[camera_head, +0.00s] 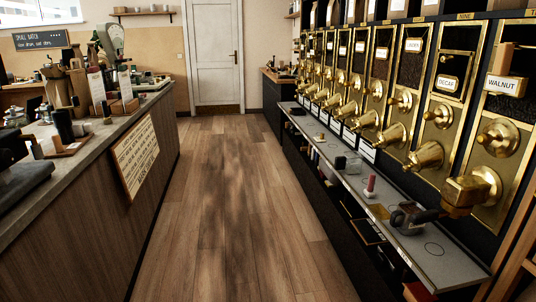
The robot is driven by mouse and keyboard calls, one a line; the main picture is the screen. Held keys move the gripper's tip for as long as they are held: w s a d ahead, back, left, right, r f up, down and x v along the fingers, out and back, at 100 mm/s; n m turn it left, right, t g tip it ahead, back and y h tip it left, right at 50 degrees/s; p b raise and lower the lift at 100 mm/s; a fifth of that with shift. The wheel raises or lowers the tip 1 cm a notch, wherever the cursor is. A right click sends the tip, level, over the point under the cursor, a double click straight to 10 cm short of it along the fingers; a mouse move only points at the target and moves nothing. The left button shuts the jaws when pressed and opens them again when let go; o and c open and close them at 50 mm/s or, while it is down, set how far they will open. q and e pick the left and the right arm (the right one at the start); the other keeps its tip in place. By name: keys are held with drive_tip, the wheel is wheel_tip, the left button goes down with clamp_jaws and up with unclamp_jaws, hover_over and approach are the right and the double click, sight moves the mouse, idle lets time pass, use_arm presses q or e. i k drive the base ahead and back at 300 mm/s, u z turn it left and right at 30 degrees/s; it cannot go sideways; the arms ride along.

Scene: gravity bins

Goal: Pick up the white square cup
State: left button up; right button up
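I cannot make out a clearly white square cup in the head view. On the grey ledge under the bins, a small greyish square-looking container (353,166) stands beside a dark one (340,163); its colour and shape are too small to be sure of. Nearer on the ledge sits a grey cup-like vessel (402,218) with a dark handle pointing right. Neither of my grippers shows in this view.
A row of brass-fronted bins (425,155) overhangs the ledge (438,262). A red upright item (370,186) stands on it. The left counter (75,150) carries scales and jars. The wooden floor (220,210) between is clear, up to a white door (214,60).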

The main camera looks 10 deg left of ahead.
sight(79, 128)
drive_tip(key=u, duration=0.2)
drive_tip(key=i, duration=2.75)
drive_tip(key=u, duration=0.65)
